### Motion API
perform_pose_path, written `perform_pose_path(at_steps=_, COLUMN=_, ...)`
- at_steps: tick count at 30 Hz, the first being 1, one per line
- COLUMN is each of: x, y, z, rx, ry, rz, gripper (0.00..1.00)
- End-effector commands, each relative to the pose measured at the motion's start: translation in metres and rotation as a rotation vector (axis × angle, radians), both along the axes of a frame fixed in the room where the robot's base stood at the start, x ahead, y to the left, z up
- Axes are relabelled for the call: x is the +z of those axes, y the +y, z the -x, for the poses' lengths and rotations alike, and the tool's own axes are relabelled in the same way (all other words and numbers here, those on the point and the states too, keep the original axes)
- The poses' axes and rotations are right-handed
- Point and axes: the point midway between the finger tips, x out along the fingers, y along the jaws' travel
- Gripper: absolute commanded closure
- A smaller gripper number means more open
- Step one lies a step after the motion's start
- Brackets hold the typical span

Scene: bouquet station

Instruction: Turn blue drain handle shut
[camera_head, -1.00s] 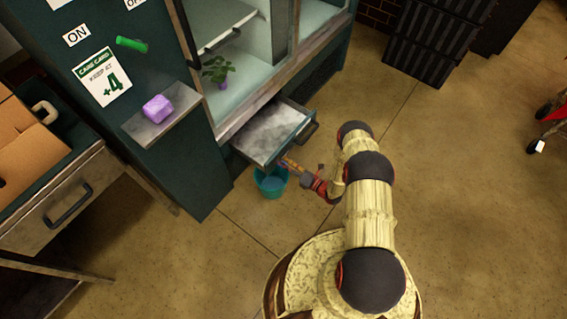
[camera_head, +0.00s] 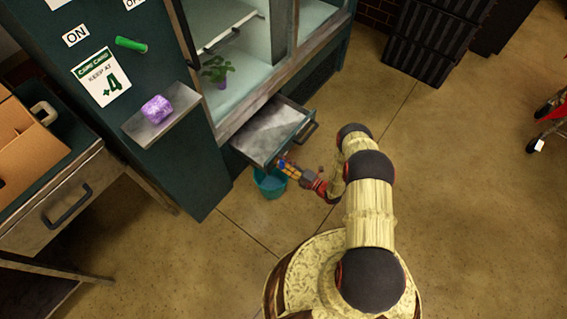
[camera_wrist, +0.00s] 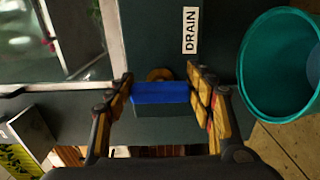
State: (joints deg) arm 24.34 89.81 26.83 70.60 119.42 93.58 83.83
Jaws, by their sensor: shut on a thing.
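The blue drain handle (camera_wrist: 160,92) shows in the wrist view on the dark green cabinet face, in front of a brass-coloured round fitting (camera_wrist: 159,74). It lies crosswise between the fingers of my gripper (camera_wrist: 160,95), which are shut on its two ends. A white label reading DRAIN (camera_wrist: 191,30) is on the panel beside it. In the head view my gripper (camera_head: 284,166) is at the cabinet's lower front, beside the open drawer and above the bucket; the handle is too small to make out well there.
A teal bucket (camera_head: 270,182) stands on the floor under my gripper; it also shows in the wrist view (camera_wrist: 250,75). An open drawer (camera_head: 272,133) juts out just above. A shelf (camera_head: 150,128) holds a purple block (camera_head: 157,109).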

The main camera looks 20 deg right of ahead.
Motion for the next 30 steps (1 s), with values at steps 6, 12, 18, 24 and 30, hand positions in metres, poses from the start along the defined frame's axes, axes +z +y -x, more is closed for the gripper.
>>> perform_pose_path(at_steps=6, x=-0.0011, y=-0.0005, z=0.0000, rx=-0.002, ry=0.010, rz=-0.011, gripper=0.72)
perform_pose_path(at_steps=12, x=-0.0012, y=-0.0005, z=0.0001, rx=-0.002, ry=0.011, rz=-0.012, gripper=0.72)
perform_pose_path(at_steps=18, x=-0.0011, y=-0.0004, z=0.0002, rx=-0.002, ry=0.010, rz=-0.011, gripper=0.39)
perform_pose_path(at_steps=24, x=-0.0006, y=-0.0003, z=0.0000, rx=-0.001, ry=0.009, rz=-0.011, gripper=0.28)
perform_pose_path(at_steps=30, x=-0.0004, y=-0.0002, z=0.0000, rx=-0.001, ry=0.008, rz=-0.010, gripper=0.27)
